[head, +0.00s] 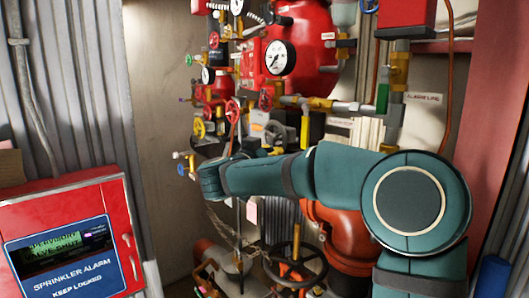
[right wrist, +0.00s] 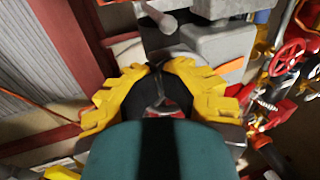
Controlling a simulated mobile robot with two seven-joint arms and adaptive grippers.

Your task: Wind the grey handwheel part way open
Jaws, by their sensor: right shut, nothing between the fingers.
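A small grey handwheel (head: 276,132) sits among the pipes in the middle of the head view, just above my right forearm. A larger dark handwheel (head: 295,266) stands low in front of a red valve body; I cannot tell surely which of the two is the grey one of the task. My teal right arm reaches across the head view to the left, below the small wheel. Its fingers are not clear there. In the right wrist view my right gripper (right wrist: 157,70) has yellow fingers, shut and empty, apart from any handwheel. My left gripper is not in view.
A red sprinkler alarm box (head: 70,238) stands at the left. Gauges, a red vessel (head: 302,45) and small coloured valve wheels crowd the back. The right wrist view shows a red handwheel (right wrist: 287,57) at the right and a grey box (right wrist: 220,45) beyond the fingers.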

